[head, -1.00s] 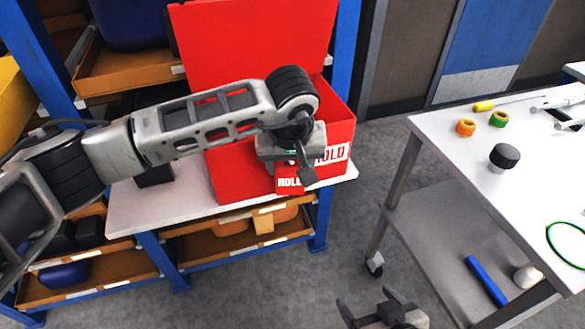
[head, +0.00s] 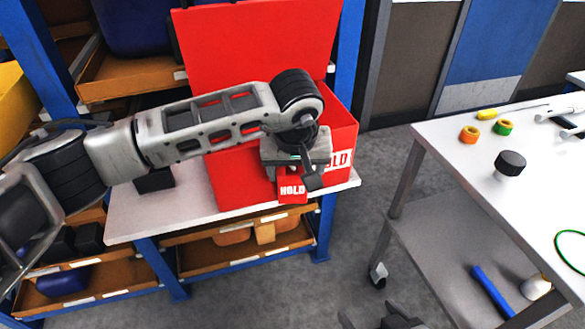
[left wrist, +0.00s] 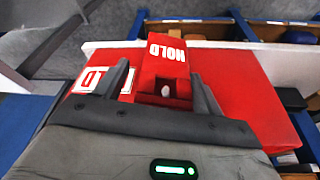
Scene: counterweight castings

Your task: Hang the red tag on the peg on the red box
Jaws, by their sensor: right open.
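The red box (head: 235,178) stands on a shelf unit's white top, with its red lid raised behind. The red tag (head: 292,190), lettered HOLD, is upright at the box's front; the left wrist view also shows the tag (left wrist: 166,70). A pale tip, seemingly the peg (left wrist: 168,92), shows inside a dark opening near the tag's gripper-side end. My left gripper (left wrist: 162,82) is open, its fingers spread on either side of the tag; in the head view it (head: 295,175) partly covers the box front. My right gripper (head: 385,318) is open and empty at the bottom edge, partly cut off.
A white-topped cart (head: 460,165) stands at right, carrying an orange ring (head: 469,134), a green ring (head: 503,127) and a black-capped weight (head: 510,163). Its lower shelf holds a blue rod (head: 492,290). Grey floor lies between cart and shelf unit.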

